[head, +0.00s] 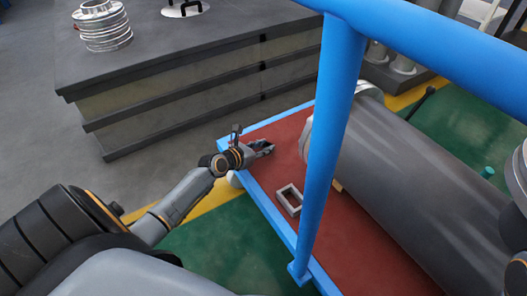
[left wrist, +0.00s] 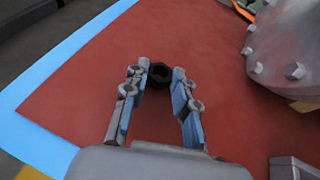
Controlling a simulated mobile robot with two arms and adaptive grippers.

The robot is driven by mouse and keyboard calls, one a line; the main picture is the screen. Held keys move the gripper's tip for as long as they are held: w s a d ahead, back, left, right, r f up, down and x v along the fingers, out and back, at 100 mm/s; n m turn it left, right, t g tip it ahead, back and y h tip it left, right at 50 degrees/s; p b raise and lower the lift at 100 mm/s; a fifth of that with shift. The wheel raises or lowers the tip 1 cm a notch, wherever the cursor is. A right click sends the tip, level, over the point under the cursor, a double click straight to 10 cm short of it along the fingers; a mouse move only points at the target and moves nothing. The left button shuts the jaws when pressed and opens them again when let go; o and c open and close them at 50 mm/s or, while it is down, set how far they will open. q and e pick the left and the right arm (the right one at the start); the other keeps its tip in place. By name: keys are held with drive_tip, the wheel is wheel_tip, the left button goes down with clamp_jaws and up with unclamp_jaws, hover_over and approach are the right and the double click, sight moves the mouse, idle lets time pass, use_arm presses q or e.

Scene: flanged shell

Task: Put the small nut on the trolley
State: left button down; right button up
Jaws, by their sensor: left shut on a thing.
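The small nut (left wrist: 160,72) is dark and hexagonal, and shows in the left wrist view between my left fingertips. My left gripper (left wrist: 160,78) is shut on it. In the head view my left gripper (head: 265,148) is over the far left corner of the trolley (head: 340,245), which has a red deck and a blue rim. The deck also fills much of the left wrist view (left wrist: 70,105). I cannot tell whether the nut touches the deck. In the head view the nut is too small to make out. My right gripper is not in view.
A large grey cylinder (head: 400,170) with a bolted flange lies on the trolley. A small grey rectangular frame (head: 289,200) is on the deck near it. A blue post (head: 333,120) rises in front. A dark workbench (head: 190,80) stands behind. Deck around the nut is clear.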

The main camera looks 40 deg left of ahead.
use_arm(q)
drive_tip(key=shift+f, duration=0.1)
drive_tip(key=c, duration=1.1)
unclamp_jaws()
drive_tip(key=shift+o, duration=0.2)
